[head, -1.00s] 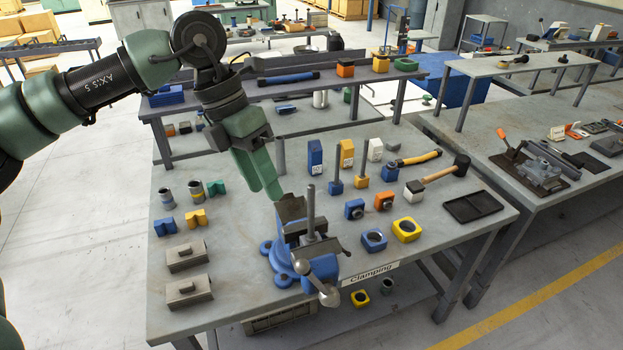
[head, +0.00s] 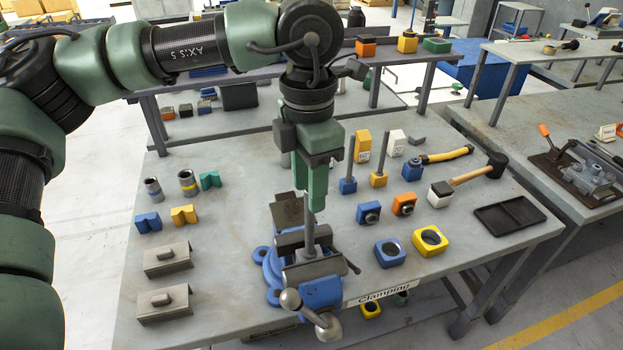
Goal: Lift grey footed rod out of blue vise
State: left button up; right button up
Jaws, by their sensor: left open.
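The blue vise (head: 322,292) stands at the front edge of the bench. The grey footed rod (head: 309,232) stands upright in its jaws; its foot is hidden in the vise. My left gripper (head: 309,200) points down, open, with its green fingers at the upper part of the rod. The fingers overlap the rod's top in this view, so I cannot tell whether they are around it or behind it. My right gripper does not show.
Blue (head: 390,254) and yellow (head: 430,241) ring blocks, a mallet (head: 470,178) and a black tray (head: 510,218) lie to the right. Grey blocks (head: 167,259) and V-blocks (head: 184,215) lie left.

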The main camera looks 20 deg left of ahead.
aim_at(310, 214)
pick_arm(q)
jog(key=shift+s+f+p, duration=0.25)
jog(key=shift+f+p, duration=0.25)
jog(key=shift+f, duration=0.55)
jog(key=f, duration=0.2)
jog(key=f+p, duration=0.1)
jog(key=shift+w+f, duration=0.4)
jog(key=shift+f, duration=0.4)
jog(key=shift+s+f, duration=0.15)
jog(key=shift+f, duration=0.05)
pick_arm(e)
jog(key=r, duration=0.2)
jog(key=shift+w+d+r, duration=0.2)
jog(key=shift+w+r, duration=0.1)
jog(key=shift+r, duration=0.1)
pick_arm(q)
grip_shut()
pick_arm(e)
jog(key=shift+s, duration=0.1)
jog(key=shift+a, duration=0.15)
